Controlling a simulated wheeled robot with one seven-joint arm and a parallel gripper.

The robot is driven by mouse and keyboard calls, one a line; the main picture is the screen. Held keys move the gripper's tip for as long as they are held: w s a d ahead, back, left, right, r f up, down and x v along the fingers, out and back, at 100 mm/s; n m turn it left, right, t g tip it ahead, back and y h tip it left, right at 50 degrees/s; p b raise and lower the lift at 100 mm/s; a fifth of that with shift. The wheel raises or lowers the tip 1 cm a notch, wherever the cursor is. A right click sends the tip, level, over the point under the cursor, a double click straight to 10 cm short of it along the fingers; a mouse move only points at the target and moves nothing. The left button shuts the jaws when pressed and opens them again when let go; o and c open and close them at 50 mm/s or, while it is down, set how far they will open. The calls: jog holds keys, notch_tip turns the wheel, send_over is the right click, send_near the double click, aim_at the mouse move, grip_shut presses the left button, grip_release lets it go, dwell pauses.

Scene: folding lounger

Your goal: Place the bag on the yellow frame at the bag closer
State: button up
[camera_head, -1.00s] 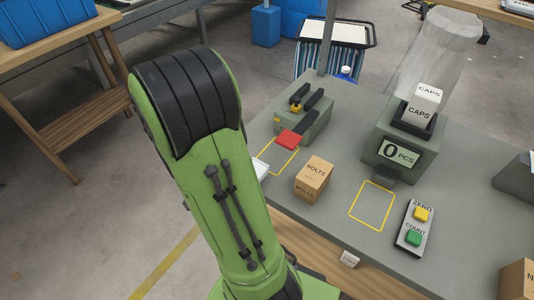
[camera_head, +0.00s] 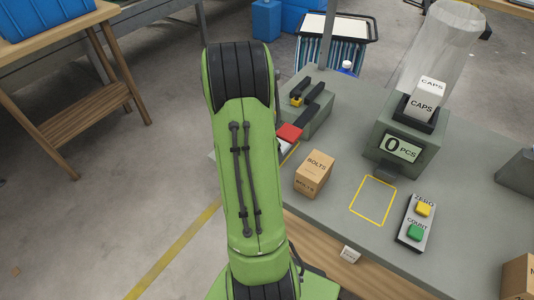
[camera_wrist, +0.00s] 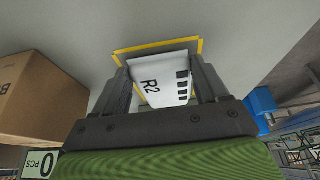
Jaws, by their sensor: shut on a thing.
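My gripper (camera_wrist: 162,78) is shut on a white bag (camera_wrist: 160,80) marked R2 with black bars, one finger on each side of it. In the wrist view the bag lies in front of the yellow frame (camera_wrist: 160,46) and hides its middle; I cannot tell whether it touches the table. In the head view my green arm covers the gripper and most of this frame; a strip of the frame (camera_head: 290,152) shows beside a white edge of the bag (camera_head: 284,146). The grey bag closer (camera_head: 312,115) with black arms and a red handle (camera_head: 289,132) stands just behind.
A BOLTS box (camera_head: 314,174) stands right of the frame, and at the left in the wrist view (camera_wrist: 40,95). Farther right are a counting scale (camera_head: 403,150) reading 0 with a CAPS box (camera_head: 426,100), a second, empty yellow frame (camera_head: 373,201) and a button panel (camera_head: 416,223).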

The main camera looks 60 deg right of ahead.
jog(key=shift+r, duration=0.1)
jog(key=o, duration=1.1)
